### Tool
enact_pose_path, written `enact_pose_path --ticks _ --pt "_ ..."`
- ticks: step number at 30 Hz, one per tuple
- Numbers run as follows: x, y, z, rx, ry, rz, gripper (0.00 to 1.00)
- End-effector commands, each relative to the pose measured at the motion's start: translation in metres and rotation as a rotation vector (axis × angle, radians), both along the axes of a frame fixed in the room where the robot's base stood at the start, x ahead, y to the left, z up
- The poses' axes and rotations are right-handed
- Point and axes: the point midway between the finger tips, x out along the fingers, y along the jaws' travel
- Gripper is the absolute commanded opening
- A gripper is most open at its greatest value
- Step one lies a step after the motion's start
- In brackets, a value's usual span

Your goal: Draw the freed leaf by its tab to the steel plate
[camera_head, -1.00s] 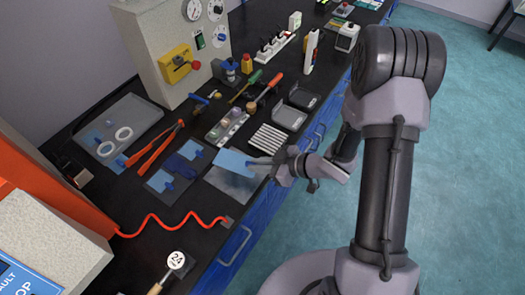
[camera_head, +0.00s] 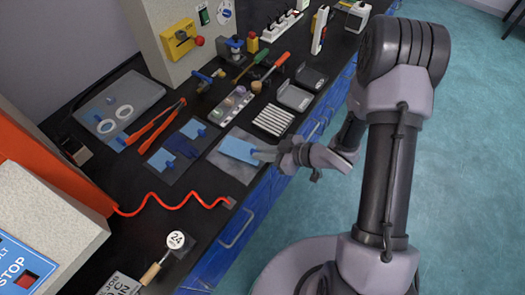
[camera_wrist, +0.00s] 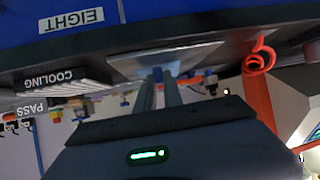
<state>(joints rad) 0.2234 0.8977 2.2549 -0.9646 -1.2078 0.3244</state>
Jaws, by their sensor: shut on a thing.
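The light blue leaf (camera_head: 238,148) is a thin sheet over the grey steel plate (camera_head: 225,166) near the bench's front edge. The plate's bare metal shows around the leaf. My gripper (camera_head: 263,153) comes from the right and is shut at the leaf's right end; the tab is hidden between the fingers. Whether the leaf touches the plate or hangs just above it I cannot tell. In the wrist view my gripper (camera_wrist: 163,75) has its fingertips close together, reaching over the steel plate (camera_wrist: 140,65); the leaf is hard to make out there.
Left of the plate lies a dark tray (camera_head: 168,173) with blue pieces. Beyond are red-handled tongs (camera_head: 158,124), a white-slotted rack (camera_head: 273,119) marked COOLING in the wrist view, and a sample strip (camera_head: 231,106). A red coiled cord (camera_head: 170,228) runs in front.

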Motion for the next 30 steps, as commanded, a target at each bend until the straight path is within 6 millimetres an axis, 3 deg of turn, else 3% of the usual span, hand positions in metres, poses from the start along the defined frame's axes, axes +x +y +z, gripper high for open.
enact_pose_path --ticks 11,12,15,24,30 --pt "0.000 0.000 -0.007 0.000 0.000 0.000 0.00" --pt "0.000 0.000 -0.007 0.000 0.000 0.000 0.18" --pt "0.000 0.000 -0.007 0.000 -0.001 0.001 0.37" --pt "0.000 -0.001 -0.006 0.000 0.000 0.000 0.37" --pt "-0.011 -0.014 0.008 0.000 0.000 -0.001 0.37"
